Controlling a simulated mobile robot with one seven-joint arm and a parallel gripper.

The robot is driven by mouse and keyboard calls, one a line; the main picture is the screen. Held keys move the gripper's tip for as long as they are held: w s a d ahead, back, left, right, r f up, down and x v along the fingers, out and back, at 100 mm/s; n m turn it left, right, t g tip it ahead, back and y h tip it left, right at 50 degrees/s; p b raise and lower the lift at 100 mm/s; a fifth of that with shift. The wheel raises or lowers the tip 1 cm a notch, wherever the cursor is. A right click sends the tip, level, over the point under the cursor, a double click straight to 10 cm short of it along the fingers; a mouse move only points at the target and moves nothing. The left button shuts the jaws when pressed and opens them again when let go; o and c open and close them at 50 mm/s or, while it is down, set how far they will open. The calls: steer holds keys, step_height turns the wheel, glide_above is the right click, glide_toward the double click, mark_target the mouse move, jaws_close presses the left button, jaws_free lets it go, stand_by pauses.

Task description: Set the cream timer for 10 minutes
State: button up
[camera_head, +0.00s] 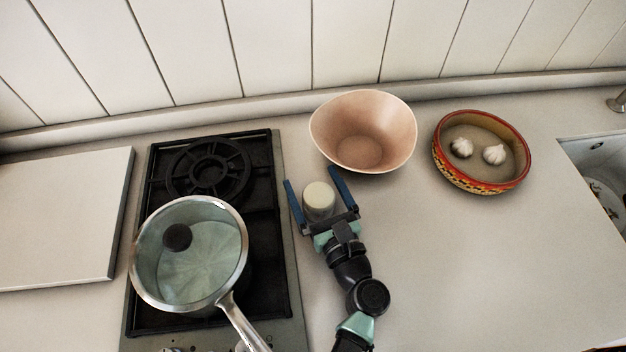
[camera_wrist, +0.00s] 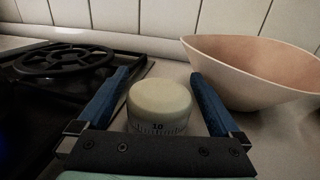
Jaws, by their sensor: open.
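The cream timer (camera_head: 319,199) is a small round cylinder standing upright on the counter, just right of the stove. In the wrist view the timer (camera_wrist: 159,105) shows a scale around its lower edge, with the number 10 at the front facing me. My gripper (camera_head: 312,182) is open, with one blue finger on each side of the timer. In the wrist view the fingers of my gripper (camera_wrist: 160,80) stand apart from the timer, with a gap on both sides. The timer's base is partly hidden by the gripper's palm.
A pink bowl (camera_head: 362,132) stands close behind the timer. A black gas stove (camera_head: 262,215) is at left, bearing a lidded pot (camera_head: 190,250) with its handle toward the front. A red-rimmed dish (camera_head: 483,187) holds two garlic bulbs. The counter at right front is clear.

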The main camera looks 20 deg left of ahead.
steer(key=shift+w+a, duration=0.15)
steer(key=shift+c, duration=0.2)
steer(key=c, duration=1.2)
steer(key=shift+w+d+f+m+t+h+b, duration=0.15)
steer(key=shift+m+t+h+b, duration=0.15)
steer(key=shift+m+t+h, duration=0.65)
steer(key=shift+w+d+m+t+h+b, duration=0.1)
steer(key=shift+m+t+h+b, duration=0.15)
steer(key=shift+m+t+h, duration=0.7)
steer(key=shift+c, duration=0.2)
steer(key=shift+d+m+h+b, duration=0.15)
steer(key=shift+m+h+b, duration=0.2)
steer(key=shift+h, duration=0.55)
steer(key=o, duration=1.3)
steer(key=b+v, duration=0.2)
steer(key=v, duration=1.1)
